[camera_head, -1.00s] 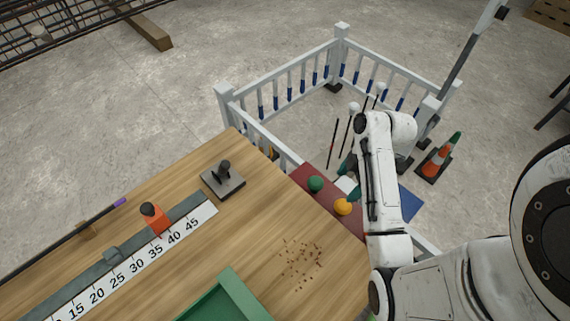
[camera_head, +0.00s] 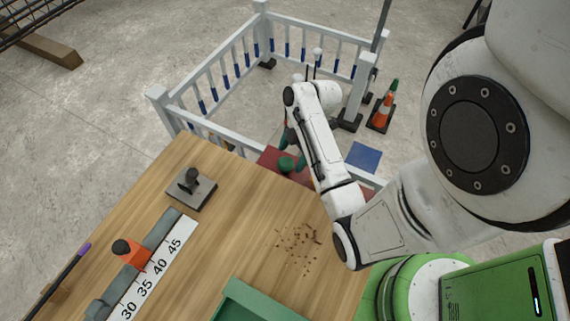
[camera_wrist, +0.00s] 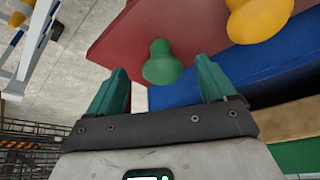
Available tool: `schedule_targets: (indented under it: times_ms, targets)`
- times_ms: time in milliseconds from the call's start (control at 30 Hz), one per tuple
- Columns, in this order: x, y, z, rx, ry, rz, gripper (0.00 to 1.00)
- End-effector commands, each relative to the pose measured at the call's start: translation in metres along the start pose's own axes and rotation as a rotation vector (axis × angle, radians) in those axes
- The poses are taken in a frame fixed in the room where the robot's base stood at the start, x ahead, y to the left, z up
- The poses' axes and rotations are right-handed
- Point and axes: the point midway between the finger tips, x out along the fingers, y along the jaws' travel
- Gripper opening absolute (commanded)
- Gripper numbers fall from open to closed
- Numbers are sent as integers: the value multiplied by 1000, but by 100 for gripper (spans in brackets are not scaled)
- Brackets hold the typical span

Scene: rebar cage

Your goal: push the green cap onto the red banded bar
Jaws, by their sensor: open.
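The green cap (camera_head: 287,164) stands on the red board (camera_head: 268,156) at the table's far edge. In the wrist view the green cap (camera_wrist: 162,64) shows between and just beyond the fingertips of my gripper (camera_wrist: 160,66), with visible space on both sides. My gripper is open and empty, its teal fingers spread. In the head view my gripper (camera_head: 294,148) is partly hidden by my arm. I cannot make out the red banded bar now. A white-topped bar (camera_head: 318,52) stands beyond my arm inside the railing.
A yellow cap (camera_wrist: 260,14) stands right of the green one in the wrist view. A white railing (camera_head: 215,75) encloses the floor beyond the table. A traffic cone (camera_head: 385,105) stands at its right. A stamp-like block (camera_head: 190,187), ruler (camera_head: 160,262) and green tray (camera_head: 245,300) are on the table.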

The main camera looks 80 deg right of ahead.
Motion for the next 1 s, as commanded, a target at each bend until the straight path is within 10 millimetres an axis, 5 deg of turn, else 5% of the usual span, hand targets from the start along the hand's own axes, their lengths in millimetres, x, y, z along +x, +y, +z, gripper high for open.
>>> schedule_targets:
  times_ms: [300, 633, 1000]
  targets:
    - [42, -1, -4, 1, 1, -2, 84]
    - [48, -1, -4, 0, 0, -1, 83]
    - [47, -1, -4, 0, 0, -1, 48]
